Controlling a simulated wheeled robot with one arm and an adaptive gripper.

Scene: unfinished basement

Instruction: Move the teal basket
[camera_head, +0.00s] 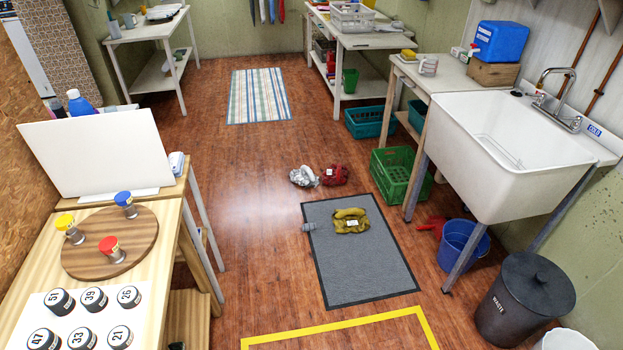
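A teal basket (368,123) sits on the wooden floor at the right of the middle, in front of the white shelf table. It looks upright; its inside is hard to make out. A second teal container (417,115) shows partly under the side table by the sink, with part of it hidden behind a table leg. My gripper is not in view, so its state does not show.
A green crate (395,178) stands nearer, beside the sink table. A grey mat (360,265) with a yellow-brown cloth bundle (350,220) lies mid-floor. Grey (304,177) and red (334,175) bundles lie beyond it. A blue bucket (461,245) is right.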

